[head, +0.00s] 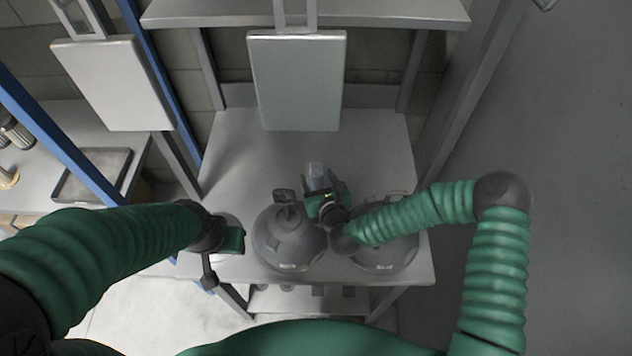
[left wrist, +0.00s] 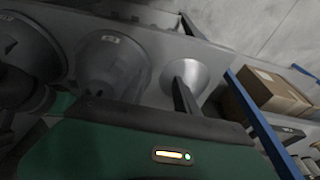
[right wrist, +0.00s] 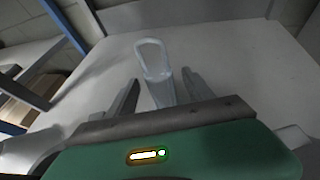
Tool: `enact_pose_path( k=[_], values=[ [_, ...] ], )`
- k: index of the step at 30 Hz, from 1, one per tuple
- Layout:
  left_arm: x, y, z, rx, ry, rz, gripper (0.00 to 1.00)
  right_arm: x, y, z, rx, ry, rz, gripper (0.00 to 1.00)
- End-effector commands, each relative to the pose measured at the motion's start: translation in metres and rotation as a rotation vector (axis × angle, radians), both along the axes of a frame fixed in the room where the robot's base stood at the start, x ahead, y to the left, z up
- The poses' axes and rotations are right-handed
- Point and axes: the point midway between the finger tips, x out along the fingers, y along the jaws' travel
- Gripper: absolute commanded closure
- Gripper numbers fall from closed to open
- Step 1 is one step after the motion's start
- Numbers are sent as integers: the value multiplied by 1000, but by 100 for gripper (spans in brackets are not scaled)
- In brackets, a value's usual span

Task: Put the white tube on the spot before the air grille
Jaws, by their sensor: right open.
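A pale, translucent tube-like piece with a loop at its top (right wrist: 158,72) stands on the grey table (head: 235,150); it looks like the white tube. It also shows in the head view (head: 315,171). My right gripper (head: 325,189) is open, with one finger on each side of this piece in the right wrist view (right wrist: 160,90). My left gripper (head: 224,240) is over the table's left front edge and looks open and empty. I cannot make out the air grille or the spot before it for sure.
Two dark grey hoods, left (head: 285,245) and right (head: 388,253), stand at the table's front, close to my right gripper. Flat panels hang above, a grey one (head: 298,80) and a white one (head: 112,82). Blue posts (head: 165,80) rise at left. The table's back is clear.

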Motion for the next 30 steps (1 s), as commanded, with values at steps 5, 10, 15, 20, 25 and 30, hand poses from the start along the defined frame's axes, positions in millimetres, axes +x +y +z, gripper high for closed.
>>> enact_pose_path(
  k=[5, 10, 15, 20, 25, 30],
  values=[
    [0, 0, 0, 0, 0, 0, 64, -1, 0, 0, 0, -1, 0, 50],
    [0, 0, 0, 0, 0, 0, 64, 0, 0, 0, 0, 0, 0, 72],
    [0, 0, 0, 0, 0, 0, 64, 0, 0, 0, 0, 0, 0, 94],
    [0, 0, 0, 0, 0, 0, 64, 0, 0, 0, 0, 1, 0, 100],
    [0, 0, 0, 0, 0, 0, 64, 0, 0, 0, 0, -1, 0, 100],
    [0, 0, 0, 0, 0, 0, 64, 0, 0, 14, 2, -3, 0, 100]
  ],
)
